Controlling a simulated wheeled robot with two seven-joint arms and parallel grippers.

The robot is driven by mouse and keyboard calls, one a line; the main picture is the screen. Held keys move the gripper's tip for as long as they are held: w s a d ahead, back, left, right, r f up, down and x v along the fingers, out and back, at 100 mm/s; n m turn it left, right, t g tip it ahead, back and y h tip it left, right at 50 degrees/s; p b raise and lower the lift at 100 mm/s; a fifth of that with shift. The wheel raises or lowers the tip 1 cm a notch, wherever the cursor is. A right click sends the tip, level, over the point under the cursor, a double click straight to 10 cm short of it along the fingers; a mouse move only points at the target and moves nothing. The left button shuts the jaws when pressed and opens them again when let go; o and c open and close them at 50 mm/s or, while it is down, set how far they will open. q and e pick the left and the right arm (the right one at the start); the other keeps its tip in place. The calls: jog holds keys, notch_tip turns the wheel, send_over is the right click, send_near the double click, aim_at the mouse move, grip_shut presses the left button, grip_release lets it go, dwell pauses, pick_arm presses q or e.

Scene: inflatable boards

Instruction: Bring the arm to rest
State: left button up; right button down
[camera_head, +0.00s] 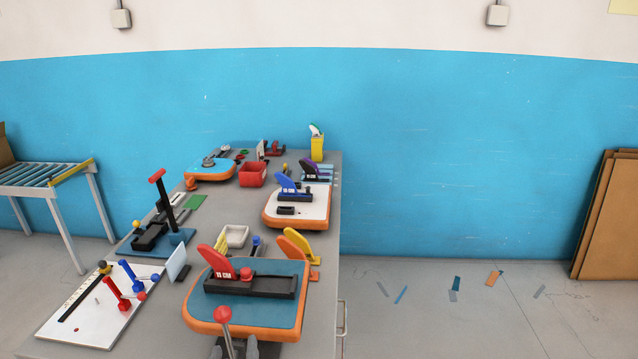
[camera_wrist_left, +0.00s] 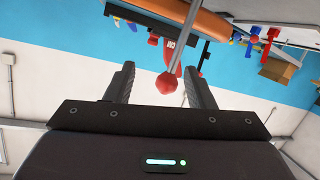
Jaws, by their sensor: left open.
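A thin grey rod with a red knob (camera_head: 223,314) rises by the fingers. In the left wrist view the red knob (camera_wrist_left: 168,84) shows between the fingers, with a gap on each side. Whether the rod is nearer or farther than the fingertips is hard to tell. My right gripper is not in view.
The grey table (camera_head: 325,220) holds orange-rimmed boards, the nearest blue-topped (camera_head: 295,325) with a red lever (camera_head: 217,263). A white pegboard (camera_head: 90,330) lies at the left.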

pick_arm(q)
jog(key=s+a+f+m+g+h, duration=0.35)
jog(key=s+f+m+g, duration=0.35)
jog(key=s+f+g, duration=0.55)
notch_tip(320, 180, down, 26)
jog(key=s, duration=0.2)
jog(key=s+a+f+g, duration=0.1)
jog(key=s+a+f, duration=0.2)
jog(key=s+f, duration=1.6)
jog(key=shift+s+a+f+y, duration=0.2)
jog(key=shift+s+f+y, duration=0.2)
jog(key=shift+s, duration=0.45)
